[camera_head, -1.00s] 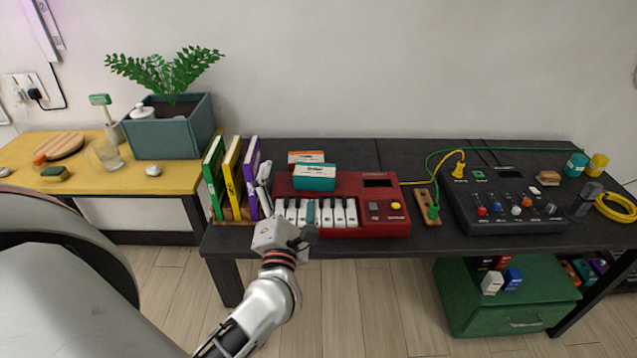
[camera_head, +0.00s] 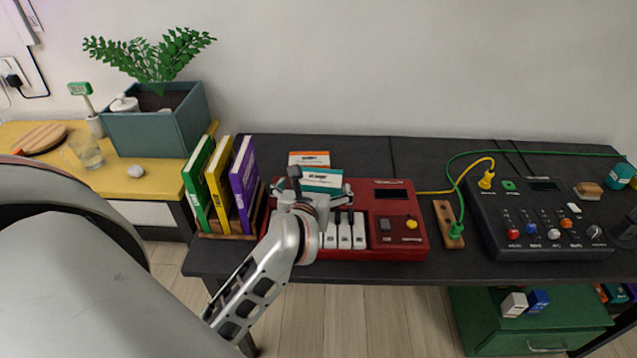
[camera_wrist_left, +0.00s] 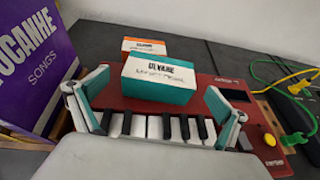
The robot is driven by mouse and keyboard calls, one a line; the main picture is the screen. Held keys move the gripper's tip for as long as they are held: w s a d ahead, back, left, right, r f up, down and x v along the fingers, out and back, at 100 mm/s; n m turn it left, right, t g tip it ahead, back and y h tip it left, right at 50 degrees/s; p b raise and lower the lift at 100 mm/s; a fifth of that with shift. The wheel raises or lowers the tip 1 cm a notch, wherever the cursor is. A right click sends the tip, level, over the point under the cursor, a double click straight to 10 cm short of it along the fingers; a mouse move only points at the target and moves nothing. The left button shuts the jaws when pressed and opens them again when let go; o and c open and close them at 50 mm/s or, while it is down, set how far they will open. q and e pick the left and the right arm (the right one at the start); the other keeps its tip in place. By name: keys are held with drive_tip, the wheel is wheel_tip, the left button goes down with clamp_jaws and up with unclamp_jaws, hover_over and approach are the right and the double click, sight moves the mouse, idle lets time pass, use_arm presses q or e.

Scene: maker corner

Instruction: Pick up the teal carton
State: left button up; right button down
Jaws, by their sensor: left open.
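The teal carton (camera_head: 322,178), with a white label band, sits at the back left of the red keyboard (camera_head: 400,240), just behind its keys. It also shows in the left wrist view (camera_wrist_left: 160,82), ahead of the fingers. My left gripper (camera_head: 320,187) is open above the keys, its two fingers apart to the left and right of the carton's near side. In the left wrist view my left gripper (camera_wrist_left: 155,108) has nothing between its fingers. The gripper hides the carton's lower part in the head view. My right gripper is not in view.
An orange-and-white carton (camera_head: 309,157) stands close behind the teal one. Upright books (camera_head: 243,180) stand just left of the keyboard. A wooden strip (camera_head: 446,222) with green and yellow cables and a black mixer (camera_head: 545,240) lie to the right. The dark table behind is mostly clear.

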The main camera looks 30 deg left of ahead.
sight(318, 178)
use_arm(q)
drive_tip(key=x, duration=0.5)
drive_tip(key=shift+w+a+r, duration=0.1)
drive_tip(key=shift+w, duration=0.25)
drive_tip(key=c, duration=1.2)
